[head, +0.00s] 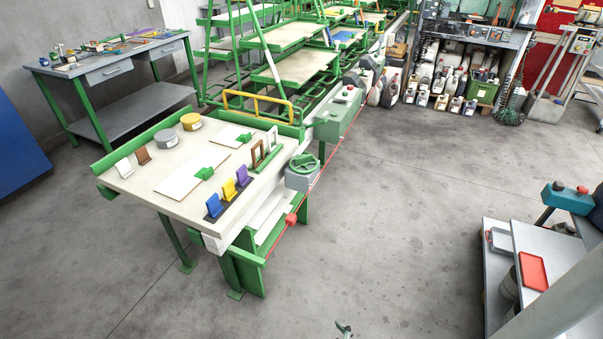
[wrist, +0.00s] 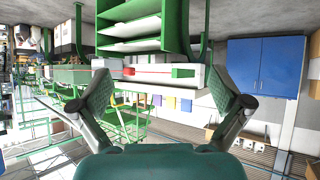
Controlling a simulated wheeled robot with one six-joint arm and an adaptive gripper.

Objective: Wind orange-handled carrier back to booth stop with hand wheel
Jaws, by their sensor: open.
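The carrier with the orange-yellow handle (head: 258,104) is at the far end of the pale bench, at the foot of the green racked line. The green hand wheel (head: 304,163) sits on a grey box at the bench's right side, nearer than the carrier. I cannot make out which part is the booth stop. In the wrist view my gripper (wrist: 165,93) is open, with nothing between its two green-padded fingers. The bench shows upside down beyond the fingers, well apart from them.
The bench top (head: 165,172) holds coloured stands, round tins and white plates. A red knob (head: 291,219) and rod run along its right side. A side table with a red tray (head: 533,270) stands at right. The floor between is clear.

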